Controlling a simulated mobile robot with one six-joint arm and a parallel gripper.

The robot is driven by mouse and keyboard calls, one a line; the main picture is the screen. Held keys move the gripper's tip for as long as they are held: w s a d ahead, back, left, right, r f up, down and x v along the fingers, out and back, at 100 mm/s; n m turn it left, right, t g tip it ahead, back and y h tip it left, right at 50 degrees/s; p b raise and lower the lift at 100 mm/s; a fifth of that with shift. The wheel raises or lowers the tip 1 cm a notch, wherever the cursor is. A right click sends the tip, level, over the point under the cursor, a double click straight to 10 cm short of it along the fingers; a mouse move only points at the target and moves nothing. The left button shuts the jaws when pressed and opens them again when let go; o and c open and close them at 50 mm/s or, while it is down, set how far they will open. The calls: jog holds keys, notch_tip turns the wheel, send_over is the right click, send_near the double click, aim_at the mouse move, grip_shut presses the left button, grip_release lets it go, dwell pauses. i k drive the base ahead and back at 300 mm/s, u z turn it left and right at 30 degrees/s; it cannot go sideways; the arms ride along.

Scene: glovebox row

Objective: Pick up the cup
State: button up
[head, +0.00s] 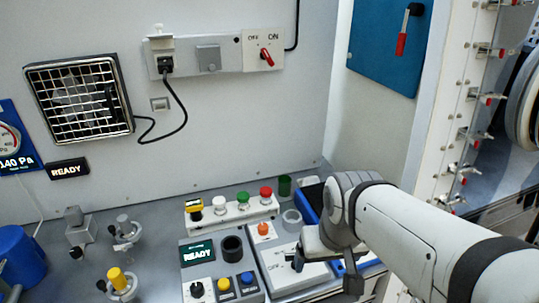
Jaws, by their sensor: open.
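Several cup-like things show, and I cannot tell which one is the cup. A dark open cylinder (232,248) stands on the bench beside a READY display. A small green cylinder (285,186) stands at the back, near the wall. A pale grey ring-shaped vessel (292,219) sits between them, just left of my gripper. A larger blue round container (21,256) is cut off at the left edge. My gripper (324,268) is open, pointing down over the right part of the bench above a white panel. Nothing shows between its fingers, and it partly hides a blue tray behind it.
A white button box (232,212) with coloured buttons stands behind the dark cylinder. A control box (224,289) is in front. Metal valve fittings (122,283) stand left. A blue tray (307,203) is beside my arm. The back wall carries a switch panel and cable.

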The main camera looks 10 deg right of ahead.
aim_at(284, 190)
jog(key=u, duration=1.15)
jog(key=k, duration=1.1)
jog(key=z, duration=0.65)
jog(key=i, duration=1)
jog(key=z, duration=0.1)
